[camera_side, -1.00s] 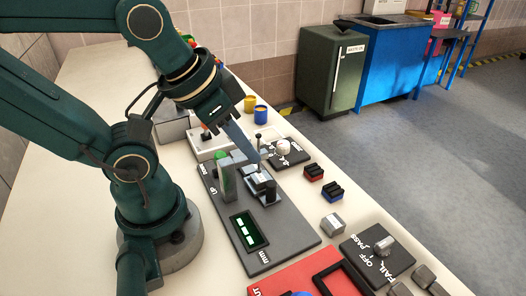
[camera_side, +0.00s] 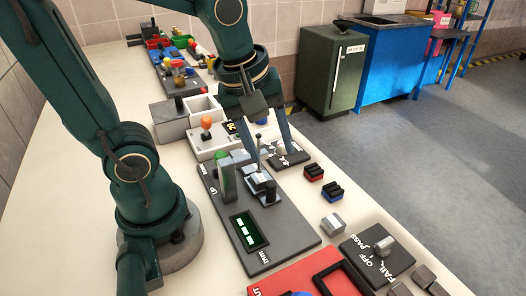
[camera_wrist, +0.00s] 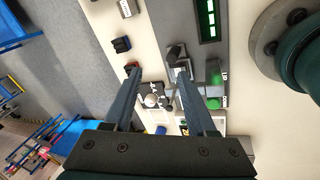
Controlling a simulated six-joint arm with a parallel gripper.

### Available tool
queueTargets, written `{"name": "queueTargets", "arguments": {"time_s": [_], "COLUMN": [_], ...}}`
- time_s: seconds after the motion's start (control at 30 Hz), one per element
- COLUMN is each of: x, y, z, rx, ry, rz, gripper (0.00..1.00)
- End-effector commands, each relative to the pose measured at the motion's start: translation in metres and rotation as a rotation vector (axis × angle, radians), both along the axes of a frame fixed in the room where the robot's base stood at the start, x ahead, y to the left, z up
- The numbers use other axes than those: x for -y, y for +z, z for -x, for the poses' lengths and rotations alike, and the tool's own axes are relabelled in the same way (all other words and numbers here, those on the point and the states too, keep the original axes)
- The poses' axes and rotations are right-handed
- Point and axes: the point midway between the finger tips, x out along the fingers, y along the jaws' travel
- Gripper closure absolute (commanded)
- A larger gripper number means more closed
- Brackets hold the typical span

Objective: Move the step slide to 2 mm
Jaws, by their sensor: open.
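The dark grey gauge plate (camera_side: 285,235) lies on the bench with a green-digit display (camera_side: 248,230) marked mm; I cannot read the digits clearly. The display also shows in the wrist view (camera_wrist: 208,18). My gripper (camera_side: 270,150) is open and empty, fingers pointing down, above and behind the stepped block near a thin upright post. In the wrist view its fingers (camera_wrist: 157,70) are wide apart, with the block near the right fingertip.
A dark plate with a white round knob (camera_side: 282,149) lies close behind the fingers. A FAIL/OFF/PASS switch plate (camera_side: 378,255) and a red panel (camera_side: 295,280) are in front. A box with an orange knob (camera_side: 206,124) is behind.

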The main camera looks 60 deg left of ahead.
Motion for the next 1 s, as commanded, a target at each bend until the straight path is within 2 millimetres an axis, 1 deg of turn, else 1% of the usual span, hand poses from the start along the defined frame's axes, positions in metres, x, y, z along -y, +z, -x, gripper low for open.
{"name": "queueTargets", "arguments": {"time_s": [0.03, 0.1, 0.23, 0.33, 0.5, 0.63, 0.8, 1.0], "x": [-0.002, -0.005, -0.01, -0.012, -0.014, -0.014, -0.014, -0.014], "y": [-0.009, -0.021, -0.041, -0.053, -0.065, -0.077, -0.098, -0.112], "z": [-0.006, -0.011, -0.017, -0.017, -0.014, -0.014, -0.013, -0.014], "rx": [-0.05, -0.107, -0.198, -0.25, -0.294, -0.298, -0.298, -0.294], "ry": [0.098, 0.223, 0.355, 0.374, 0.382, 0.382, 0.381, 0.38], "rz": [0.027, 0.056, 0.076, 0.074, 0.071, 0.071, 0.071, 0.071], "gripper": [0.43, 0.43, 0.43, 0.43, 0.43, 0.43, 0.43, 0.43]}}
